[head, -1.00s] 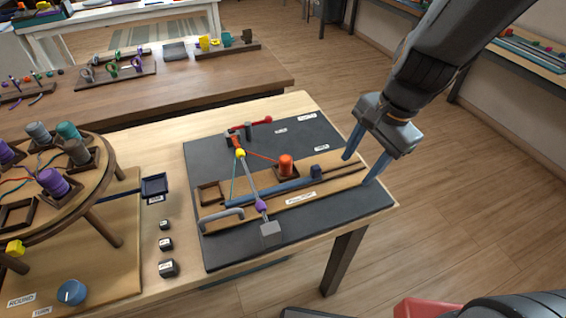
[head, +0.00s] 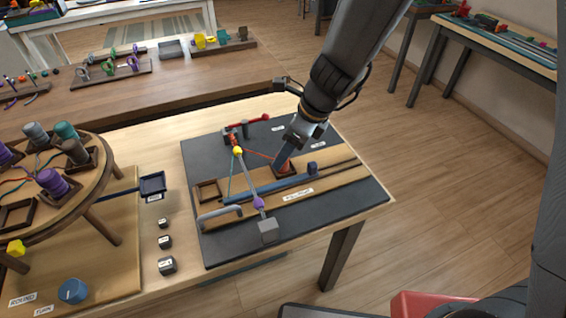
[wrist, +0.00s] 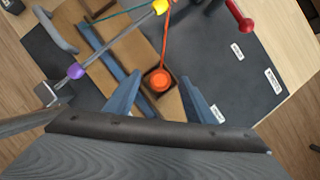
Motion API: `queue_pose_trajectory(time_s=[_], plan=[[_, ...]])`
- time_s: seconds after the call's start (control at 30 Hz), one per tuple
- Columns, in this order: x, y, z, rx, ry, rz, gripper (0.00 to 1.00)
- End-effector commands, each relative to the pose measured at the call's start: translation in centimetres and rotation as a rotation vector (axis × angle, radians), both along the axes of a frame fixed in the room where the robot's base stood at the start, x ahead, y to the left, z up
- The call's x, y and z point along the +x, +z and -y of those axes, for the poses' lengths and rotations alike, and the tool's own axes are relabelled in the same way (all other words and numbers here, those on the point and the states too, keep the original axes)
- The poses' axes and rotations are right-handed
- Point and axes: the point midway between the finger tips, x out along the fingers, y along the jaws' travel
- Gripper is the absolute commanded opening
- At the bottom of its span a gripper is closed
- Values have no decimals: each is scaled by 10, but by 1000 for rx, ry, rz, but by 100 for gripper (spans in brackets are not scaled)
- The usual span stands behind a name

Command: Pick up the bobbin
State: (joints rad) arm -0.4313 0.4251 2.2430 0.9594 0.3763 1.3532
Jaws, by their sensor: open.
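The orange-red bobbin (wrist: 159,82) stands in a small dark square holder (wrist: 153,92) on the wooden track of the braiding board. An orange cord runs from it toward the yellow piece (wrist: 160,6). In the wrist view my gripper (wrist: 155,92) is open, with one blue finger on each side of the bobbin and gaps between. In the head view my gripper (head: 282,158) is over the bobbin and hides most of it; a little orange shows below the fingers. I cannot tell how far the fingertips are above it.
A grey lever with a purple piece (head: 258,202) crosses the board left of the bobbin. A blue rail (head: 270,190) runs along the track. A red handle (head: 252,120) lies behind. A round stand with several bobbins (head: 92,190) is at the left. The dark mat's right part is clear.

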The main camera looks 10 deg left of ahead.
Motion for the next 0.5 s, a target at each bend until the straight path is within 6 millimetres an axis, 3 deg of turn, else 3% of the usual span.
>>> queue_pose_trajectory(time_s=[0.2, 0.43, 0.5], plan=[[2, -22, -9, -1, 1, -1, 49], [2, -22, -9, 0, 2, 1, 49], [2, -22, -9, 0, 2, 1, 41]])
